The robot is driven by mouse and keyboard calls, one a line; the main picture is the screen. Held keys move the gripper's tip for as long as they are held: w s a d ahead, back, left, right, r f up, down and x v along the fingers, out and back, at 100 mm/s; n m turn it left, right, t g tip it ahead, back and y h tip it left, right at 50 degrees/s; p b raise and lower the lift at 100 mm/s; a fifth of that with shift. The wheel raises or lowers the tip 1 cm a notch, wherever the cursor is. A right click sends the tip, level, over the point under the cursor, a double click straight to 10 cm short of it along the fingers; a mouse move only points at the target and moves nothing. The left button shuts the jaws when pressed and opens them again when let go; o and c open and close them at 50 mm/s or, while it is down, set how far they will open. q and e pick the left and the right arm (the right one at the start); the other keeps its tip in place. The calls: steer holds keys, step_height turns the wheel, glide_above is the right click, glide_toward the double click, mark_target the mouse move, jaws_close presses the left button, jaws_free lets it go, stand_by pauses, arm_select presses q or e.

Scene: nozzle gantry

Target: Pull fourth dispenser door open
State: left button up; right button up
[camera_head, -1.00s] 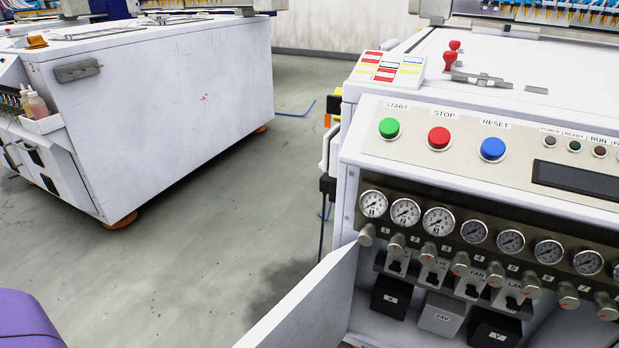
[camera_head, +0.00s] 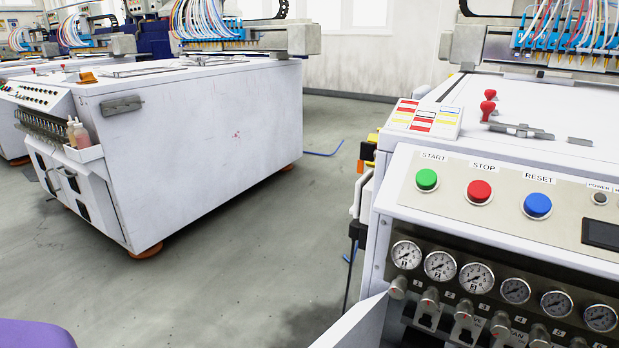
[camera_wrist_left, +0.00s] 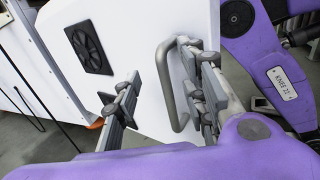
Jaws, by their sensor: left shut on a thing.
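In the head view a white dispenser door (camera_head: 358,326) stands swung out from the front left edge of the near machine, its lower part cut off by the frame. In the left wrist view a white panel (camera_wrist_left: 140,50) carries a grey bar handle (camera_wrist_left: 165,85) and a black square vent (camera_wrist_left: 88,47). My left gripper (camera_wrist_left: 165,100) has its fingers on either side of the handle and is shut on it; the exact contact is hard to see. My right gripper is in neither view.
The near machine's panel has green, red and blue buttons (camera_head: 480,191) above a row of gauges (camera_head: 477,277) and knobs. A second white machine (camera_head: 210,140) stands at left. Part of my own purple body shows at right in the wrist view.

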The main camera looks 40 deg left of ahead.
arm_select(q)
steer(key=shift+w+a+r, duration=0.1)
steer(key=shift+w+r, duration=0.05)
steer(key=shift+w, duration=0.2)
steer(key=v, duration=1.2)
steer(key=shift+s, duration=0.4)
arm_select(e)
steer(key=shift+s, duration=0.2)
